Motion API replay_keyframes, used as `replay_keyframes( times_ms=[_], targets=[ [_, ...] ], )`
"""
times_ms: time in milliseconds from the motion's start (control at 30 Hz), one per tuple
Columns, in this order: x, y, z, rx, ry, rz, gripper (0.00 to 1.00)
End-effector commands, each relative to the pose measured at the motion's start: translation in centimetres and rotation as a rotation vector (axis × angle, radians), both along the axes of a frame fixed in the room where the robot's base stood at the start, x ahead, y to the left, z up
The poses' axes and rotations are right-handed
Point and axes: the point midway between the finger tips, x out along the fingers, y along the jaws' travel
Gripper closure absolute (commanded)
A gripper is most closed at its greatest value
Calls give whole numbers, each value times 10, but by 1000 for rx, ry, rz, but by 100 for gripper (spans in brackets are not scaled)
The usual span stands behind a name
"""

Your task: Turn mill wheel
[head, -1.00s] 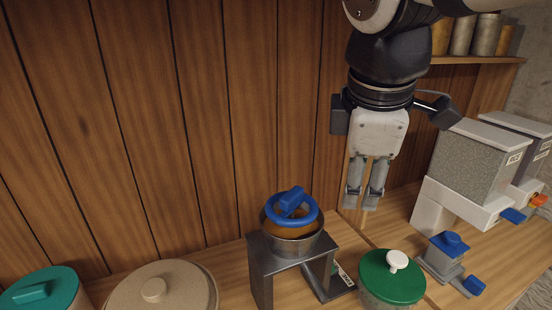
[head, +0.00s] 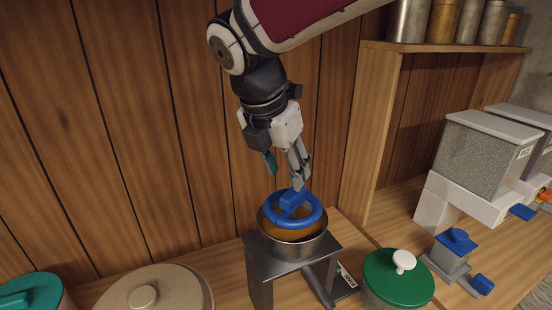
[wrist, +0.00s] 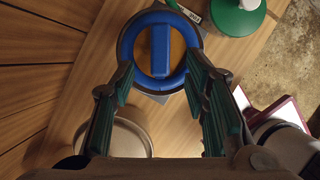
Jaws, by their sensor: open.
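The mill wheel (head: 311,214) is a blue ring with a raised blue block-like bar (head: 292,198) across it. It sits on top of a round metal mill bowl (head: 290,243) on a grey metal stand (head: 260,270). In the wrist view the blue wheel (wrist: 193,80) lies beyond the fingertips, with its bar (wrist: 160,52) running lengthwise. My gripper (head: 286,178) points down just above the wheel in the head view. In the wrist view my gripper (wrist: 165,85) is open, its green-padded fingers on both sides of the bar's line. Whether a finger touches the wheel cannot be told.
A green-lidded pot (head: 385,275) stands right of the stand, and a small blue-topped device (head: 455,245) farther right. A beige-lidded pot (head: 180,285) and teal-lidded pot (head: 35,290) stand left. A wooden wall is close behind; a shelf (head: 450,47) is at upper right.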

Motion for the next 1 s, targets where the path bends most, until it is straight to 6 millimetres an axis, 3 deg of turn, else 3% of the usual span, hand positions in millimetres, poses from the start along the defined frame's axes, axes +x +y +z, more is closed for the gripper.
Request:
replay_keyframes(
  times_ms=[200, 400, 800, 1000],
  targets=[
    [12, -10, -38, -2, 4, -2, 58],
    [19, -15, -59, 0, 1, 0, 58],
    [21, -16, -65, 1, -1, -1, 58],
    [21, -16, -65, 1, -1, -1, 100]
  ],
)
